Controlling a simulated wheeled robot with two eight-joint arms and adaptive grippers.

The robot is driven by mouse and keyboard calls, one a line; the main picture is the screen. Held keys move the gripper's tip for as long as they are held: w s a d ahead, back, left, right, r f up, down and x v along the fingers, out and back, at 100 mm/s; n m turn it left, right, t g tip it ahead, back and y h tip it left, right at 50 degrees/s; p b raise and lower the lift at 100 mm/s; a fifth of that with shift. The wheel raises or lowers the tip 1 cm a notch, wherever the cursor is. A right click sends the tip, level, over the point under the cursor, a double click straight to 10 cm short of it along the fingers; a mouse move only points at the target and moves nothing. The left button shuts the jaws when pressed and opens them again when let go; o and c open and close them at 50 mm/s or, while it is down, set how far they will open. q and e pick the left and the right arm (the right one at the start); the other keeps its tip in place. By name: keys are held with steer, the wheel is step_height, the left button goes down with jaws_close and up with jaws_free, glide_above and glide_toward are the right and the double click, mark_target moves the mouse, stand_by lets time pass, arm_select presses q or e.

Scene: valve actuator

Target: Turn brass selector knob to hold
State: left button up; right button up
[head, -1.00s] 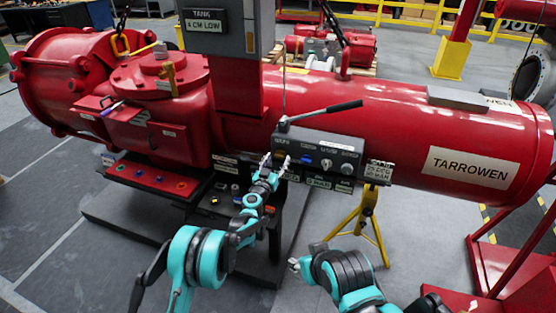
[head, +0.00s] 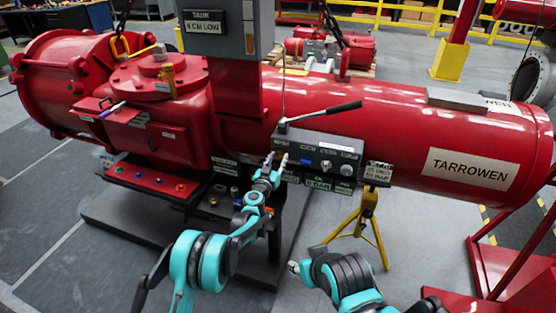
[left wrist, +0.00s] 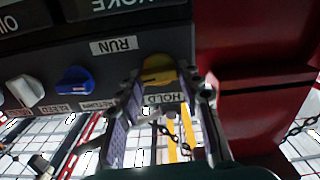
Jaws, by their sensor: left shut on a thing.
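The brass selector knob (left wrist: 157,67) is on the dark face of the control box (head: 322,152). It shows between my left fingers in the left wrist view. In that upside-down view, a RUN label (left wrist: 114,45) lies up and left of it and a HOLD label (left wrist: 164,98) just below. My left gripper (head: 278,158), also in the left wrist view (left wrist: 164,82), is shut on the knob. In the head view the gripper covers the knob. I cannot tell exactly where the knob points. My right gripper (head: 293,267) is low and away from the box; its jaws are unclear.
A blue knob (left wrist: 75,80) and a grey-white knob (left wrist: 26,89) sit beside the brass one. A black-handled lever (head: 325,112) stands over the box. A yellow stand (head: 365,228) is below right. The big red TARROWEN cylinder (head: 420,140) fills the back.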

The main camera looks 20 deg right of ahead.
arm_select(q)
steer(key=n+b, duration=0.1)
steer(key=n, duration=0.2)
steer(key=n+b, duration=0.1)
steer(key=n, duration=0.3)
steer(key=shift+w+a+f+n+b, duration=0.1)
steer(key=shift+n+b, duration=0.2)
steer(key=shift+n, duration=0.1)
steer(key=n+b, duration=0.1)
steer(key=n, duration=0.3)
steer(key=shift+n+b, duration=0.3)
steer(key=shift+n, duration=1.8)
steer(key=o, duration=1.2)
steer(key=shift+w+f, duration=0.1)
steer(key=shift+c, duration=0.2)
steer(key=shift+a, duration=0.1)
